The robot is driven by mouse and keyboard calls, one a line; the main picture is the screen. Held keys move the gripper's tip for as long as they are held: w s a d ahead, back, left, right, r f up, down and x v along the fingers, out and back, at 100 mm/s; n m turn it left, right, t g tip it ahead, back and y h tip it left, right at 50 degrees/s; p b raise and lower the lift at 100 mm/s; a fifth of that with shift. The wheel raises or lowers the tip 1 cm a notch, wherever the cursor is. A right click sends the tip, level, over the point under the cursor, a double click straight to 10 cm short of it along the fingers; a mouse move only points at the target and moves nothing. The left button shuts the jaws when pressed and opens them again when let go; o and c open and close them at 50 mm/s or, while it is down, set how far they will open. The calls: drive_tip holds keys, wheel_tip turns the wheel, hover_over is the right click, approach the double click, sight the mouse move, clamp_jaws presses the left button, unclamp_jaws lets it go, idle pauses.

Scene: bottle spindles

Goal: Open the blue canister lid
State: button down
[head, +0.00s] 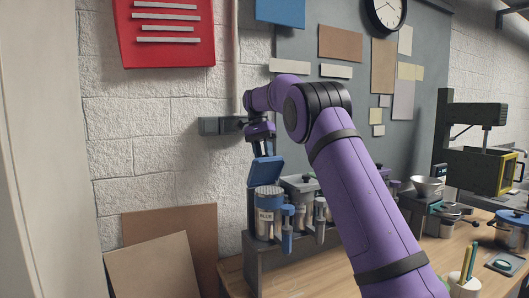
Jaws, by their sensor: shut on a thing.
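The blue canister (266,217) stands at the left end of a dark rack, with a pale body and a blue rim. Its blue lid (265,173) is raised and tilted up at the back, so the canister's top shows below it. My gripper (262,154) reaches down from above, its dark fingers shut on the upper edge of the lid. The exact contact is small and hard to make out.
A blue-handled part (287,230) stands at the canister's front right. A grey-lidded canister (300,185) is close on the right. A metal funnel (426,187) and a blue pot (512,231) are farther right. Brown boards (155,270) lean on the wall at left.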

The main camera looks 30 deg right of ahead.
drive_tip(key=shift+w+a+f, duration=0.15)
drive_tip(key=shift+a+f, duration=0.1)
drive_tip(key=shift+f, duration=0.2)
drive_tip(key=shift+w+a+f, duration=0.15)
drive_tip(key=shift+a+f, duration=0.05)
drive_tip(key=shift+f, duration=0.25)
drive_tip(key=c, duration=1.1)
unclamp_jaws()
drive_tip(key=o, duration=0.3)
drive_tip(key=shift+w+a+f, duration=0.1)
drive_tip(key=shift+w, duration=0.1)
drive_tip(key=shift+d, duration=0.3)
